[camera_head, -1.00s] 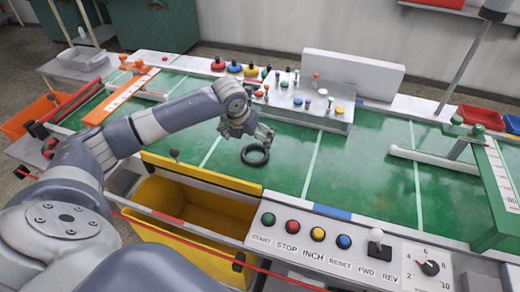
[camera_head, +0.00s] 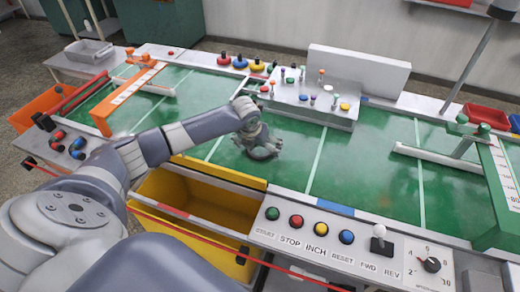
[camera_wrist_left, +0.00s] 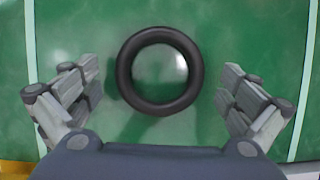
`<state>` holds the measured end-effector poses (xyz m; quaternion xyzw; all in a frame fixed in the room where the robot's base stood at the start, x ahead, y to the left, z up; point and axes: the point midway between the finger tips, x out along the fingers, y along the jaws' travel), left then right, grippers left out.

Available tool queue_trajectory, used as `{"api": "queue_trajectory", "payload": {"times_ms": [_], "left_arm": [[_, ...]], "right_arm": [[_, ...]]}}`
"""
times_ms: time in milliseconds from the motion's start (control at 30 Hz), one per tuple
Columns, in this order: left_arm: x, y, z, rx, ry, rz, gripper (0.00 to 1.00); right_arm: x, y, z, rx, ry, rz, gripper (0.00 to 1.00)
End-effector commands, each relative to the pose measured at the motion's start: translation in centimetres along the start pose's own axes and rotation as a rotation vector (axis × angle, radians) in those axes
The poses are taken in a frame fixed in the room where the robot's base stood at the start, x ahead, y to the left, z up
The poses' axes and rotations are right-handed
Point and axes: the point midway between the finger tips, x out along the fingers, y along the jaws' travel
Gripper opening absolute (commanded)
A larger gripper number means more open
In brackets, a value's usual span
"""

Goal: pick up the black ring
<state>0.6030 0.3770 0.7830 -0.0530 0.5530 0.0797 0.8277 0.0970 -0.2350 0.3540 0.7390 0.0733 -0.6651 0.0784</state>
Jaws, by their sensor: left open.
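The black ring (camera_wrist_left: 124,75) lies flat on the green table surface. In the left wrist view it sits between the two open fingers of my left gripper (camera_wrist_left: 160,95), a little ahead of the fingertips, with a gap on each side. In the head view my left gripper (camera_head: 262,150) is low over the ring (camera_head: 262,157) and hides most of it. I cannot tell whether the fingertips touch the table. My right gripper is not in view.
A yellow bin (camera_head: 190,196) is in front of the ring. A control panel (camera_head: 345,240) with buttons runs along the front edge. A grey block with knobs (camera_head: 312,98) stands behind. The green surface (camera_head: 365,170) to the right is clear.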

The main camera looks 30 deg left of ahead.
Motion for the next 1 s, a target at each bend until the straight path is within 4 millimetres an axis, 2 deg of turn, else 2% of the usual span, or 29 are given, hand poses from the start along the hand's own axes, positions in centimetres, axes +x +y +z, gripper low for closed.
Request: {"api": "queue_trajectory", "payload": {"times_ms": [33, 200, 233, 633, 767, 1000], "left_arm": [[0.0, 0.0, 0.0, 0.0, 0.0, 0.0, 0.95], [0.0, 0.0, 0.0, 0.0, 0.0, 0.0, 0.57], [0.0, 0.0, 0.0, 0.0, 0.0, 0.0, 0.52], [-0.5, 0.0, 0.3, 0.0, -0.001, 0.001, 0.52], [-2.4, 0.1, 1.1, -0.001, -0.005, 0.001, 0.52], [-6.8, 0.0, 3.0, 0.0, -0.004, 0.0, 0.52]], "right_arm": [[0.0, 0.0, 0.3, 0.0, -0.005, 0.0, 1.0], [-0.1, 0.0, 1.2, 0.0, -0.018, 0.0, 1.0], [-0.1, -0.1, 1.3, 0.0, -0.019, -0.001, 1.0], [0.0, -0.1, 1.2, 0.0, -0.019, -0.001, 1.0], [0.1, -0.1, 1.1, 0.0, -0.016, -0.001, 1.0], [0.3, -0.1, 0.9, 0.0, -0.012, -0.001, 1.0]]}}
